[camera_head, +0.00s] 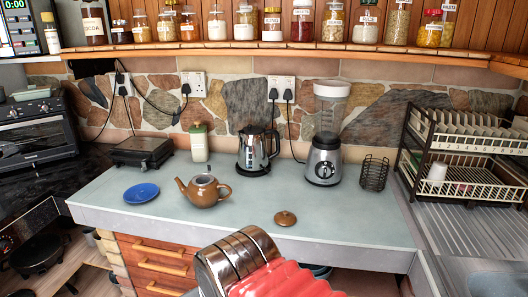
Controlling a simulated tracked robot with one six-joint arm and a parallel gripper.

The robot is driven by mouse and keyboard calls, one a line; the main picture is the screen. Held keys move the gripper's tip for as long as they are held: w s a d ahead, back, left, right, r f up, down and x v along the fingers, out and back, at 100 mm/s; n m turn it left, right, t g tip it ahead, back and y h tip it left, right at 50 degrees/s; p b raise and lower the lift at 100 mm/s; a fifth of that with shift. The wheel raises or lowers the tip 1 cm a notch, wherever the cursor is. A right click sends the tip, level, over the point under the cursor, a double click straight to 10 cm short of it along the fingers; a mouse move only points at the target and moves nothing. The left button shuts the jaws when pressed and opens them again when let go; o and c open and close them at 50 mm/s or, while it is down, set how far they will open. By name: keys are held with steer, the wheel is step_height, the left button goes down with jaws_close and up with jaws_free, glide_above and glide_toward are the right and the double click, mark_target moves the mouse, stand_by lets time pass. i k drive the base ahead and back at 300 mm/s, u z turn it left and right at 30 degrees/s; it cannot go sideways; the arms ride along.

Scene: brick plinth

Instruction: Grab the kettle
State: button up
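The kettle (256,152) is silver with a black handle on its right side. It stands upright at the back of the pale counter, near the stone wall, left of the blender. Its whole front shows and nothing covers it. No fingers of my gripper can be made out in this view, so where it is relative to the kettle does not show.
A brown teapot (205,191) stands lidless in front of the kettle, with a brown lid (285,218) to its right. The counter's front right (355,222) is clear.

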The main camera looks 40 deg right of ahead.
mark_target(253, 154)
steer(key=u, duration=0.05)
steer(key=i, duration=1)
steer(key=z, duration=0.05)
